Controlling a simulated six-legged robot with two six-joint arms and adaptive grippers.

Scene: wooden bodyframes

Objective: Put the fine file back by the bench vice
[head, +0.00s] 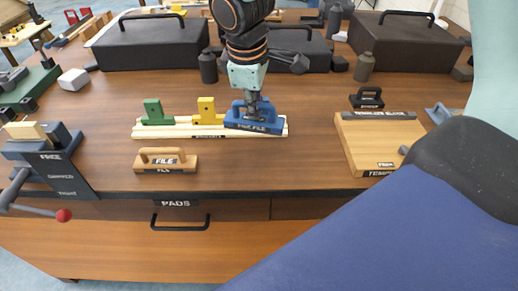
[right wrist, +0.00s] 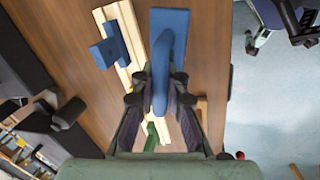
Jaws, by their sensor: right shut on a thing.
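My right gripper (head: 255,98) is shut on the handle of the blue fine file (head: 254,126), whose label faces the front. The file is at the right end of the pale wooden strip (head: 180,133); I cannot tell whether it touches the strip. In the right wrist view, the blue file (right wrist: 172,22) shows between the fingers. The blue bench vice (head: 55,172) stands at the bench's left front, with pale wood in its jaws and a red-tipped handle. My left gripper is not in view.
The strip carries green (head: 153,111), yellow (head: 206,110) and blue (right wrist: 108,53) blocks. A wooden file (head: 180,165) lies in front. A template board (head: 372,152) is at right; dark cases (head: 150,43) stand behind. Bare bench lies between the vice and the wooden file.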

